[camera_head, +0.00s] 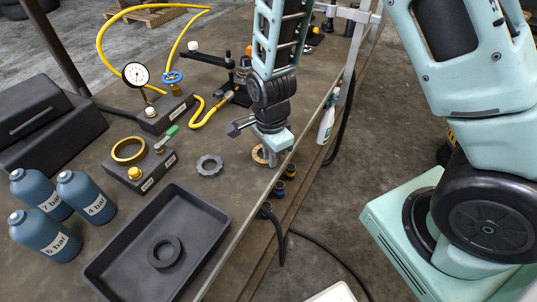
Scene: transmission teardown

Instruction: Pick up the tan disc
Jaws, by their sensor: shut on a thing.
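The tan disc (259,155) is at the table's right side, near the edge rail, and is partly hidden behind my gripper. My gripper (270,158) points down from the arm and its jaws are shut on the tan disc. The disc is at or very near the table surface; I cannot tell whether it is lifted. The fingertips are small and partly hidden in this view.
A grey toothed ring (209,165) lies left of my gripper. A black tray (117,259) holds a dark ring (164,252). Blue bottles (84,197), a gauge (136,75) with yellow hose and a brass ring (128,150) stand left. A metal rail (243,226) runs along the table edge.

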